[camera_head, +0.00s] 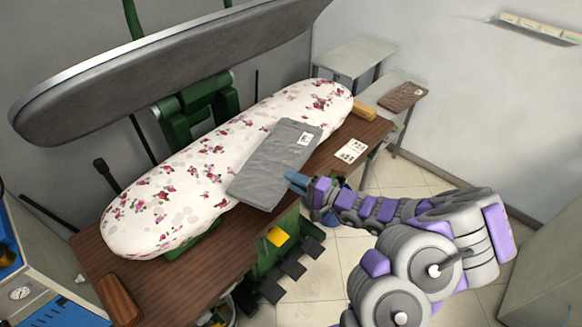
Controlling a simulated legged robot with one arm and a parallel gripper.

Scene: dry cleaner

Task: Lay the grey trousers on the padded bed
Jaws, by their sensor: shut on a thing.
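The grey trousers (272,168) lie folded across the padded bed (150,205), which has a white cover with pink flowers. A small white tag (305,138) shows near their upper right end. Their near edge reaches past the front of the bed, over the wooden table. My gripper (296,181) is at the right edge of the trousers, beside the front of the bed, and is shut on that edge. The fingertips are small in the picture, and the exact grip is partly hidden.
The press's grey upper plate (170,65) is raised above the bed at the back. A wooden brush (119,300), a wooden block (365,110) and a printed card (351,150) lie on the brown table (190,285). Pedals (293,270) are below. Side tables stand at the back right.

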